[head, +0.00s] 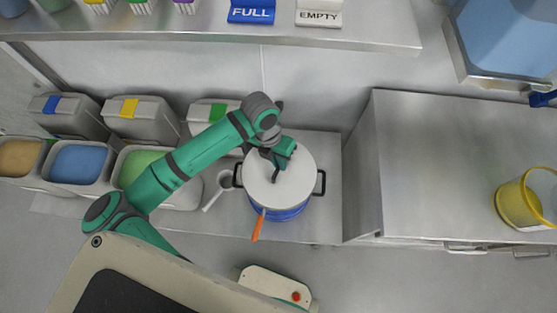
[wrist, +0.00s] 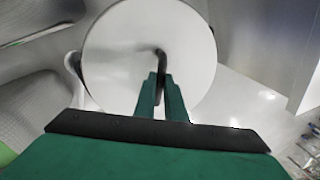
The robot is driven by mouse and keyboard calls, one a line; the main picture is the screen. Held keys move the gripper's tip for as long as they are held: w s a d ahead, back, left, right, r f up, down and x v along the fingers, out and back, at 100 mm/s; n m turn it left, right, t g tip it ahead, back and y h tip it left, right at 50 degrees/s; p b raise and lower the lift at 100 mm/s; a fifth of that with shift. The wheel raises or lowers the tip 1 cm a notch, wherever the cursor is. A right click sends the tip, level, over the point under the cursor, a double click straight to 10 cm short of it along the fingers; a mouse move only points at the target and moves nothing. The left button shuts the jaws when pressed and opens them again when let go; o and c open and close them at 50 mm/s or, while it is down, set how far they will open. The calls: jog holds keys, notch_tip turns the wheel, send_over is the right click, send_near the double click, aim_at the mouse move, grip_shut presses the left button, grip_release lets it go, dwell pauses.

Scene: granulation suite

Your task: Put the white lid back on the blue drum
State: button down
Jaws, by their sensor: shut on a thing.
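The white lid (head: 293,183) is a round disc with a dark handle at its middle. My gripper (head: 277,168) is shut on that handle. In the wrist view the lid (wrist: 120,50) fills the upper middle, with the fingers of my gripper (wrist: 161,80) closed around the dark handle. The blue drum (head: 290,213) lies directly below the lid in the head view, with its blue side showing along the near edge and dark handles at left and right. The lid hides the drum's opening. I cannot tell whether the lid touches the rim.
An orange-handled tool (head: 258,226) sticks out at the drum's near side. A white scoop (head: 217,190) lies left of the drum. Open bins with blue (head: 78,163) and green contents stand further left. A raised steel cabinet (head: 440,165) stands to the right, bearing a yellow container (head: 518,204).

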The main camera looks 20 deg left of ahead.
jog(key=c, duration=1.7)
grip_release()
jog(key=shift+c, duration=0.2)
jog(key=shift+r, duration=0.1)
notch_tip(320, 180, up, 10)
jog(key=a, duration=0.2)
jog(key=shift+r, duration=0.2)
jog(key=shift+w, duration=0.1)
